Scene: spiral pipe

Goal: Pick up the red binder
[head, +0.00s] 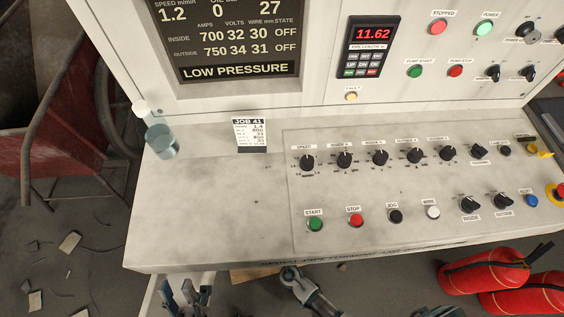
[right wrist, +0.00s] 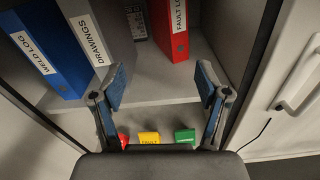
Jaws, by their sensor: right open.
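The red binder (right wrist: 172,28), with a white spine label reading FAULT LOG, stands upright on the grey cabinet shelf (right wrist: 150,88) in the right wrist view. Its top is cut off by the frame edge. My right gripper (right wrist: 161,84) is open and empty, with the binder beyond its fingertips, a little right of their middle. The fingers do not touch it. The head view does not show the binder. My left gripper (head: 186,296) is at the bottom edge of the head view, below the console's front edge, partly cut off.
A blue WELD LOG binder (right wrist: 50,60) and a grey DRAWINGS binder (right wrist: 98,35) stand left of the red one. Red, yellow (right wrist: 149,138) and green items lie lower. A cabinet side wall is at right. In the head view are the console (head: 210,210) and red extinguishers (head: 484,272).

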